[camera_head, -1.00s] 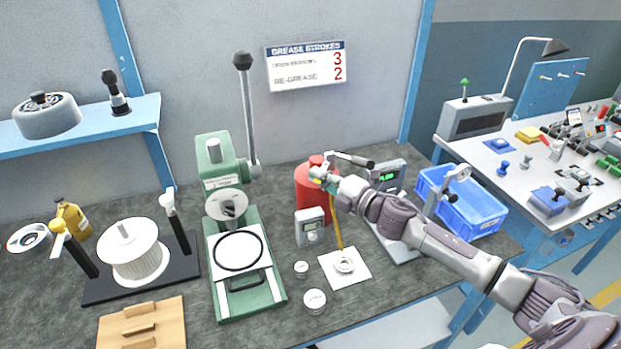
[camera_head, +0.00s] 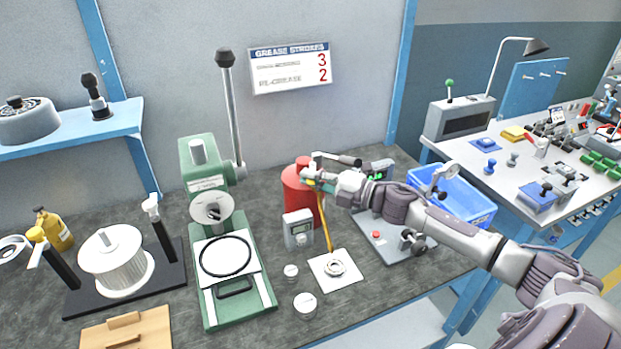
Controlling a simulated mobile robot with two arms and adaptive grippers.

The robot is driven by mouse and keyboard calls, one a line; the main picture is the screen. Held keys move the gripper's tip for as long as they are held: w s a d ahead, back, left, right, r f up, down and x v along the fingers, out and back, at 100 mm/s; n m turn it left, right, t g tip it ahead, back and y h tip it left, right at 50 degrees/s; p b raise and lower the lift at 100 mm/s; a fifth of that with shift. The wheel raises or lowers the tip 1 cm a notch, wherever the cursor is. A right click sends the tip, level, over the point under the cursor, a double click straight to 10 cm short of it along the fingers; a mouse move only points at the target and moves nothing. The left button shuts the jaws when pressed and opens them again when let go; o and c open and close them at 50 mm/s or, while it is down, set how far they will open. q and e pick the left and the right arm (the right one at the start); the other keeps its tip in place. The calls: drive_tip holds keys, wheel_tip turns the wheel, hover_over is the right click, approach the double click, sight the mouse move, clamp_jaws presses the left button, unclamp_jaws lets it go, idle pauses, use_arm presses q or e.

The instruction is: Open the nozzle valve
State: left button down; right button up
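A red grease container (camera_head: 298,190) stands at the back middle of the bench, with a dark-handled lever (camera_head: 338,159) on top. A yellow nozzle tube (camera_head: 326,222) runs down from beside it toward a metal bearing ring (camera_head: 335,268) on a white pad (camera_head: 350,279). My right gripper (camera_head: 318,182) is at the upper end of this tube, against the container's right side. Its fingers are small and overlap the fittings there. The valve cannot be made out clearly, nor whether the fingers are closed on it. My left gripper is not in view.
A grey meter (camera_head: 298,229) stands just in front of the container. A green press (camera_head: 232,270) is to the left, and small round tins (camera_head: 305,304) lie in front. A grey fixture plate (camera_head: 392,248) and blue bin (camera_head: 470,203) lie under and behind my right arm.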

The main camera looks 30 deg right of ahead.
drive_tip(key=o, duration=0.4)
drive_tip(key=shift+v, duration=6.05)
drive_tip(key=shift+w, duration=0.1)
